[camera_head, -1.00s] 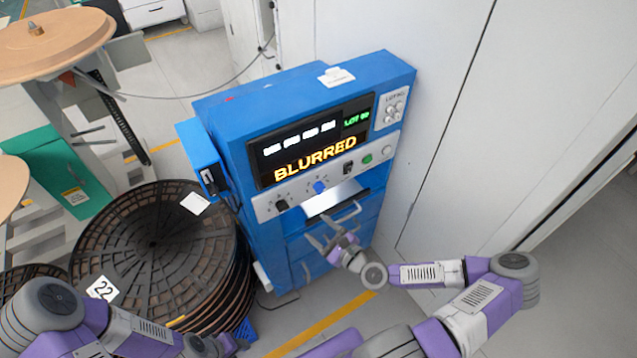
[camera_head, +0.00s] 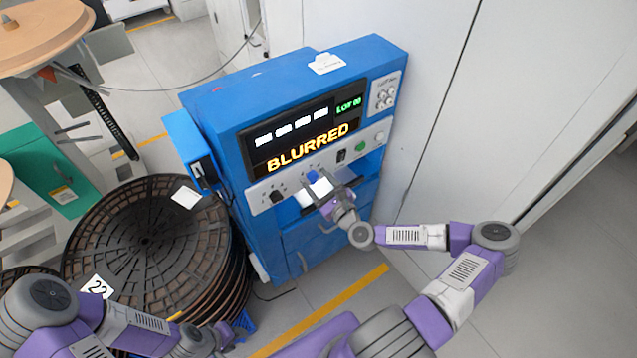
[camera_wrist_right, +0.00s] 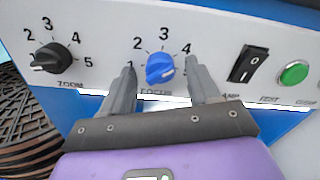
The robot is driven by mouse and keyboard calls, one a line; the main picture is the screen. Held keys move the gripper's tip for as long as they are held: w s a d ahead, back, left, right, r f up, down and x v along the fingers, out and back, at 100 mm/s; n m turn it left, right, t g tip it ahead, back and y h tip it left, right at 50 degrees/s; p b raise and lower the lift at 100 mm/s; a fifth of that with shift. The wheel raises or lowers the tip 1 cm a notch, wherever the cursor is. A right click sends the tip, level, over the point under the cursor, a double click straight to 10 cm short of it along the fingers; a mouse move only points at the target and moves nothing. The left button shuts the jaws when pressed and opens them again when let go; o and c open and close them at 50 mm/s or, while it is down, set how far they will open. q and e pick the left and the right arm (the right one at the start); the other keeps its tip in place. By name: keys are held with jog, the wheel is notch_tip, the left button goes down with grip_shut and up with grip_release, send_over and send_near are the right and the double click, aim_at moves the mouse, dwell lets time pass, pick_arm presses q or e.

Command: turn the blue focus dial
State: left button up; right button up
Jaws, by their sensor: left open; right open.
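The blue focus dial (camera_wrist_right: 160,68) sits on the white control strip of the blue machine, with printed numbers around it and its pointer toward the lower left, near 1. It also shows in the head view (camera_head: 312,177). My right gripper (camera_wrist_right: 163,78) is open, its fingers on either side of the dial, apart from it as far as I can see. In the head view my right gripper (camera_head: 322,192) is just below the dial. The machine's display (camera_head: 305,135) reads BLURRED. My left gripper (camera_head: 228,338) is low at the left, away from the machine.
A black zoom dial (camera_wrist_right: 55,58) is left of the focus dial. A black rocker switch (camera_wrist_right: 248,64) and a green button (camera_wrist_right: 293,74) are to its right. Stacked dark reels (camera_head: 150,240) stand left of the machine. A white wall stands right of it.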

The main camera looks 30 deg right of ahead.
jog(key=shift+c, duration=0.4)
jog(key=c, duration=0.9)
jog(key=shift+n, duration=0.3)
jog(key=n, duration=0.4)
jog(key=shift+n+p, duration=0.3)
jog(key=shift+n, duration=2.2)
jog(key=o, duration=1)
